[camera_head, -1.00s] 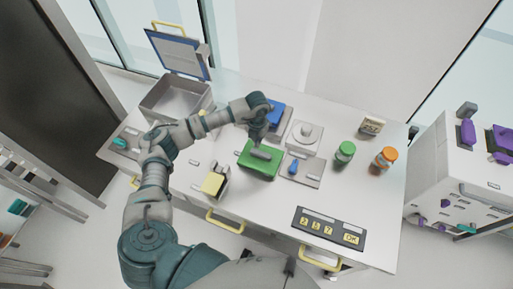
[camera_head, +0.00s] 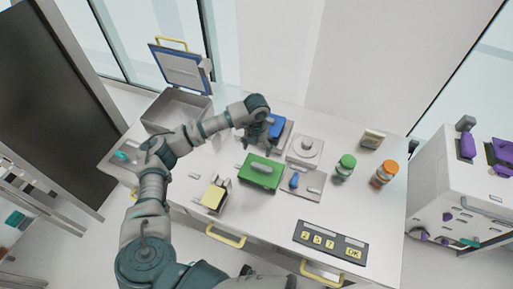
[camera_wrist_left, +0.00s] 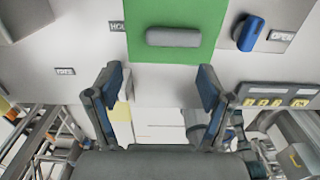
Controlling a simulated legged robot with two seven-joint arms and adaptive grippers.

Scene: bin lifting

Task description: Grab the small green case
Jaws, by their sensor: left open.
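The small green case (camera_head: 260,174) lies flat on the white table, with a grey handle on its top. It also shows in the left wrist view (camera_wrist_left: 176,14), at the top, with the grey handle (camera_wrist_left: 174,37) across it. My left gripper (camera_head: 262,142) is over the table just behind the case in the head view, apart from it. In the left wrist view the fingers of my left gripper (camera_wrist_left: 158,88) are spread wide with nothing between them. My right gripper is not in view.
A blue object (camera_head: 278,127) stands behind the left gripper. A grey scale-like device (camera_head: 305,149), a green-capped jar (camera_head: 345,167) and an orange-capped jar (camera_head: 385,173) stand to the right. An open metal bin (camera_head: 176,112) is at the back left. A keypad panel (camera_head: 330,240) lies in front.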

